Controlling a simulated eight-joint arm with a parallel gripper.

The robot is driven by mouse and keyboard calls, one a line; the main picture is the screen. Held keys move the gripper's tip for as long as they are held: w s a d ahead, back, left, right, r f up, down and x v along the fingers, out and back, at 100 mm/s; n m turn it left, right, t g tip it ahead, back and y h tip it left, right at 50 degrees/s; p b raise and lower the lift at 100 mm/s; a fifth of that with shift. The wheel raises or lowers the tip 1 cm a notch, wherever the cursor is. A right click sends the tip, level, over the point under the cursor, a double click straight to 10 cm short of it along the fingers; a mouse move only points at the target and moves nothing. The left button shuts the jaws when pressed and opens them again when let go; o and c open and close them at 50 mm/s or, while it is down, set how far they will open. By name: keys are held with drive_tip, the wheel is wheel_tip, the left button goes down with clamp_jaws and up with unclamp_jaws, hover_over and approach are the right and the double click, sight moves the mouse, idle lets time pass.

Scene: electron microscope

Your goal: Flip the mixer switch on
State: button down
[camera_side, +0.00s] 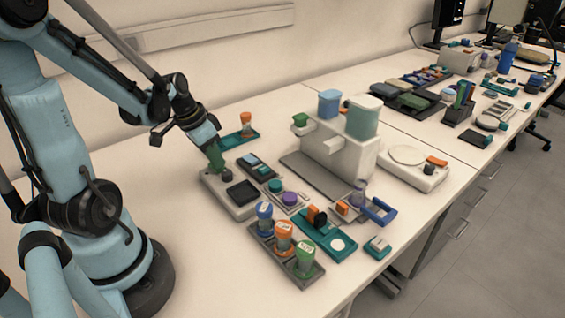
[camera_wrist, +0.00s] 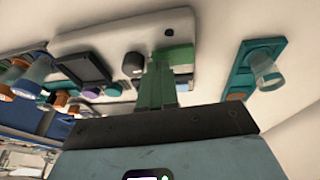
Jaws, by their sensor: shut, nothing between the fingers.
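A low white device (camera_side: 211,188), likely the mixer, lies on the bench just right of my arm's base. It has a dark square panel (camera_side: 242,192) and a dark round knob (camera_side: 227,174). In the wrist view, the white device (camera_wrist: 120,33) fills the upper middle, with the panel (camera_wrist: 83,68) and knob (camera_wrist: 133,65) on it. A small dark spot (camera_wrist: 168,33) shows near its edge; I cannot tell which part is the switch. My gripper (camera_side: 217,164), with green fingers, is shut and empty, pointing down beside the knob. The fingers (camera_wrist: 172,52) hide part of the device; contact is unclear.
A teal holder (camera_side: 240,137) with an orange-capped vial stands behind the gripper. Trays with purple and teal caps (camera_side: 289,199) and a vial rack (camera_side: 282,250) lie to the right. A tall white machine (camera_side: 335,150) stands beyond. Bare bench lies in front of the device.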

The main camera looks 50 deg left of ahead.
drive_tip(key=shift+d+f+y, duration=0.35)
drive_tip(key=shift+f+y, duration=0.05)
drive_tip(key=shift+y, duration=0.1)
drive_tip(key=shift+a, duration=0.15)
drive_tip(key=shift+a+r, duration=0.1)
drive_tip(key=shift+a+r, duration=0.2)
drive_tip(key=shift+a, duration=0.45)
drive_tip(key=shift+r, duration=0.5)
drive_tip(key=d+v, duration=0.1)
drive_tip(key=v, duration=1.1)
drive_tip(key=shift+w+d+r, duration=0.3)
drive_tip(key=shift+d+r, duration=0.1)
drive_tip(key=shift+r, duration=0.05)
